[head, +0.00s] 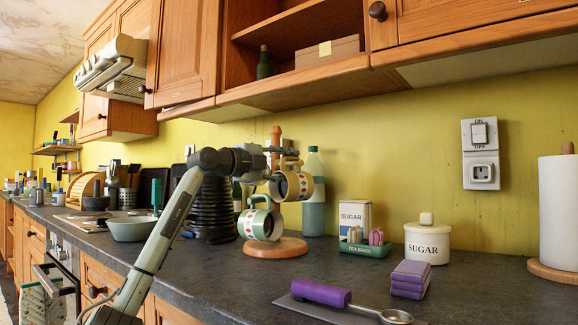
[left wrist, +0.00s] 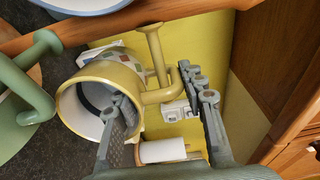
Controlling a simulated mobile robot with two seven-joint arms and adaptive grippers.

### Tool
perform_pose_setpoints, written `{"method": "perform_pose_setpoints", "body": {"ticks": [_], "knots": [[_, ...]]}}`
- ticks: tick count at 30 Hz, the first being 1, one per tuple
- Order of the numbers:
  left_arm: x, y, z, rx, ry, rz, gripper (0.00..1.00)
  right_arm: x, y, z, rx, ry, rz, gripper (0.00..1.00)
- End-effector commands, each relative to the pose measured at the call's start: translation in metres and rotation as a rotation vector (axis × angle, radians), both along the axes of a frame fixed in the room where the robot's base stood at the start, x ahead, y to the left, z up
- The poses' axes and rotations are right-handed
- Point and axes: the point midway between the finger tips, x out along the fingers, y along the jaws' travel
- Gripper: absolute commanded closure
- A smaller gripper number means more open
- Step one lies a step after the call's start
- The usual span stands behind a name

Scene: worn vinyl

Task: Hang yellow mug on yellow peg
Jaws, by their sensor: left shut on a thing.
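The yellow mug (head: 306,184), with a patterned band and pale inside, is beside the upper part of the wooden post (head: 276,140). My left gripper (head: 268,165) is at it and holds it. In the left wrist view the mug's open mouth (left wrist: 84,112) faces lower left, with one finger over it and the other finger to its right. My right gripper is out of view.
A tall bottle (head: 314,200) stands behind the stand. A sugar tin (head: 355,215), tea-bag tray and sugar jar (head: 428,243) are to the right. A bowl (head: 132,229) is to the left.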

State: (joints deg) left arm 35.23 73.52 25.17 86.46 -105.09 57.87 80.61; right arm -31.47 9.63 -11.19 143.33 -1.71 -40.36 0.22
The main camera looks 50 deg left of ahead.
Motion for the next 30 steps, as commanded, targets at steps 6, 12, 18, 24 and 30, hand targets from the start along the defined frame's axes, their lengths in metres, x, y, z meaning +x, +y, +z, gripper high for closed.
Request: {"method": "perform_pose_setpoints", "body": {"ticks": [6, 12, 18, 24, 30], "knots": [[-0.0006, 0.0001, 0.0013, 0.0, -0.003, 0.001, 1.0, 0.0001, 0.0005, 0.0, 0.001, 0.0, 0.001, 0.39], [-0.0006, 0.0001, 0.0013, 0.0, -0.003, 0.001, 1.0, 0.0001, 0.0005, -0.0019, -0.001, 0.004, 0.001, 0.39], [-0.0006, 0.0001, 0.0013, 0.0, -0.003, 0.001, 0.44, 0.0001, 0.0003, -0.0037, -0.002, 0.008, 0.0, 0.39], [-0.0003, 0.0001, 0.0006, 0.0, -0.001, 0.0, 0.36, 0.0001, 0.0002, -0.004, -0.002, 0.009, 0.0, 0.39], [0.0004, 0.0, -0.001, 0.0, 0.002, 0.0, 0.36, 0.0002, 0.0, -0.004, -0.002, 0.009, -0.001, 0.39]]}}
